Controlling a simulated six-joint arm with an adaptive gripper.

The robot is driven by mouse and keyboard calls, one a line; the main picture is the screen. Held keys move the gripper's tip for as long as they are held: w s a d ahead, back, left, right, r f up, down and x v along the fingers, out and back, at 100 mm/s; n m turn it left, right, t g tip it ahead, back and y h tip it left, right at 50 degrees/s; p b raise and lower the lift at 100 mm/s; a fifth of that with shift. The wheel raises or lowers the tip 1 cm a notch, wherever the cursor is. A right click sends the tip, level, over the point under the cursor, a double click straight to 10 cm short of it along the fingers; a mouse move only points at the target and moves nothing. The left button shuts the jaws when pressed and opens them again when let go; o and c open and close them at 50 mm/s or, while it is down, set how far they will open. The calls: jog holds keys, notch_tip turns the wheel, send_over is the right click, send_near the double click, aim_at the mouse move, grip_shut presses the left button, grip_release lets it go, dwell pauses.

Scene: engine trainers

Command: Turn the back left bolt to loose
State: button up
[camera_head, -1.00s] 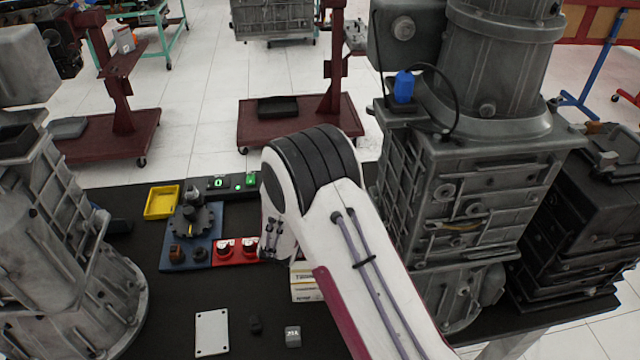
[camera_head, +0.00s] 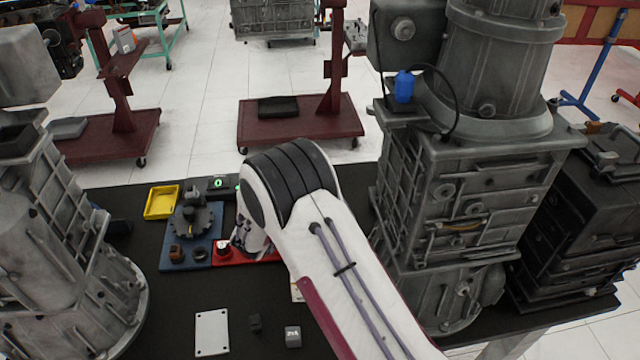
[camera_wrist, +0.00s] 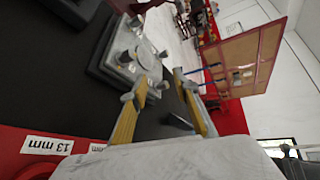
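A dark round flange (camera_head: 193,225) with knobs or bolts around its edge sits on a blue board (camera_head: 168,264) in the head view. Which bolt is back left, and its setting, is too small to tell.
A red board (camera_head: 226,260) adjoins the blue one; a "13 mm" label (camera_wrist: 47,145) shows on red in the wrist view. A yellow tray (camera_head: 161,202) stands behind left. Large grey castings stand left (camera_head: 60,250) and right (camera_head: 455,190). The front table holds a white plate (camera_head: 212,332).

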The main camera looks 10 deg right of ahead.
jog(key=shift+s+d+n+g+h, duration=0.2)
jog(key=shift+d+n+g+h, duration=0.2)
jog(key=shift+n, duration=2.65)
jog(key=shift+s+d+n+g+h, duration=0.2)
jog(key=shift+d+n+g+h, duration=0.2)
jog(key=shift+n, duration=2.6)
jog(key=shift+s+d+n+g+h, duration=0.25)
jog(key=shift+n+g+h, duration=0.25)
jog(key=shift+n, duration=2.55)
jog(key=shift+w+d+f, duration=0.1)
jog(key=shift+x, duration=3.8)
grip_shut()
